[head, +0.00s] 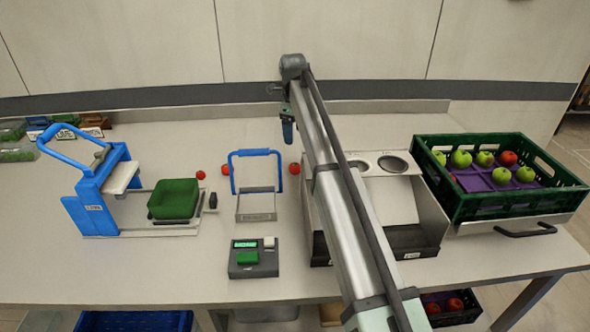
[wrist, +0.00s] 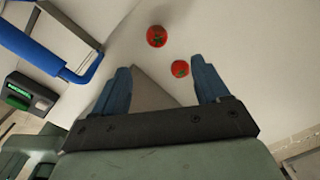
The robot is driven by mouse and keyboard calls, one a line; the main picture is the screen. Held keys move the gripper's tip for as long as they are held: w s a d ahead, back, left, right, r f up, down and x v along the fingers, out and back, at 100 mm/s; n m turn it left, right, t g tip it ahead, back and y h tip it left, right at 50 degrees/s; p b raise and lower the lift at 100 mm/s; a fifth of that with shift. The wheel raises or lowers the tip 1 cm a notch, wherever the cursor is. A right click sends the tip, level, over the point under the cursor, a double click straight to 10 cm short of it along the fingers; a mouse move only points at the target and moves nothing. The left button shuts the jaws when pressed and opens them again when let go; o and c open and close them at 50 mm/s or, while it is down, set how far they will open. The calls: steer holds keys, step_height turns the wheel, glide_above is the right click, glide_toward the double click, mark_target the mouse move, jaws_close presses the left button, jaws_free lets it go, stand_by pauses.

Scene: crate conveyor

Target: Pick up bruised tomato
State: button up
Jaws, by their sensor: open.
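Several small red tomatoes lie on the table in the head view: one at the left (head: 200,174), one beside the blue frame (head: 225,170), and one (head: 294,168) just below my gripper (head: 288,130). In the wrist view, my gripper (wrist: 163,84) is open and empty. One red tomato (wrist: 180,69) shows between its two blue fingers, nearer the right one, and another (wrist: 157,36) lies farther out. Both show green stem tops. I cannot make out bruises on any tomato.
A green crate (head: 462,207) with green and red fruit stands at the right. A blue-handled frame (head: 255,153), a button box (head: 253,270) and a blue press (head: 95,205) with a green tub (head: 174,197) stand on the table. A bin with round holes (head: 392,164) is right of my arm.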

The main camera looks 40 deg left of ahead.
mark_target(295, 164)
step_height(295, 164, down, 14)
steer(key=shift+w+r, duration=0.1)
stand_by(0.8)
steer(key=shift+c, duration=0.3)
steer(key=c, duration=1.1)
